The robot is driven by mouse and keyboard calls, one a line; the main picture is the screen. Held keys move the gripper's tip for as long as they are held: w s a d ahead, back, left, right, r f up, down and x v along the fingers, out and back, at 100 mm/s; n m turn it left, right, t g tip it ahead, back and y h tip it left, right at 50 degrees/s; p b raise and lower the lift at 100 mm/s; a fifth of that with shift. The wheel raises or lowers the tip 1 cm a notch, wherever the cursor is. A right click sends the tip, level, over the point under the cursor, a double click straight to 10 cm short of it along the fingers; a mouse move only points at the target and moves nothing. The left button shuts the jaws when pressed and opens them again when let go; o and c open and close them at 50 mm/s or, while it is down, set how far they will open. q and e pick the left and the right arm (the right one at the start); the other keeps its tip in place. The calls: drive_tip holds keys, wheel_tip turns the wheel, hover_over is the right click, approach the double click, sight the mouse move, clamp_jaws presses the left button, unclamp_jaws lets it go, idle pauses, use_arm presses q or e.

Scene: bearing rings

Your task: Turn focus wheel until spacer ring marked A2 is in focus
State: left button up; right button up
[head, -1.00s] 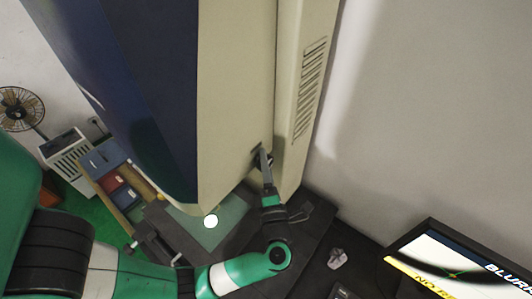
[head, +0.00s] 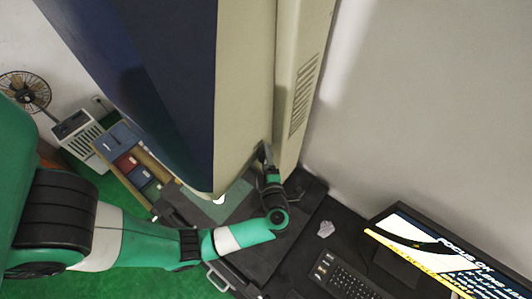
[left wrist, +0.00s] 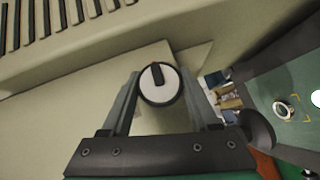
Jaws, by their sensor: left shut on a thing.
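The focus wheel (left wrist: 168,91) is a round knob with a pale face, a dark bar and a small red mark at its top, on the side of the large cream and blue machine (head: 245,100). My left gripper (head: 264,152) is shut on the wheel, with one finger on each side of it in the left wrist view (left wrist: 159,86). In the head view the gripper mostly hides the wheel. A small ring (left wrist: 282,107) lies on the green stage (left wrist: 300,130); I cannot read any mark on it. My right gripper is not in view.
A monitor (head: 432,252) at the lower right shows a light picture with a dark shape, and white lettering starting with "FOCUS". A keyboard (head: 340,278) and a mouse (head: 326,229) lie on the dark desk. A wall stands close to the right of the machine.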

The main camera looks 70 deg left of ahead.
use_arm(q)
drive_tip(key=o, duration=1.4)
drive_tip(key=shift+c, duration=0.2)
drive_tip(key=b+v, duration=0.1)
drive_tip(key=v, duration=1)
drive_tip(key=shift+d+b, duration=0.3)
drive_tip(key=shift+b, duration=0.1)
drive_tip(key=shift+s+r, duration=0.1)
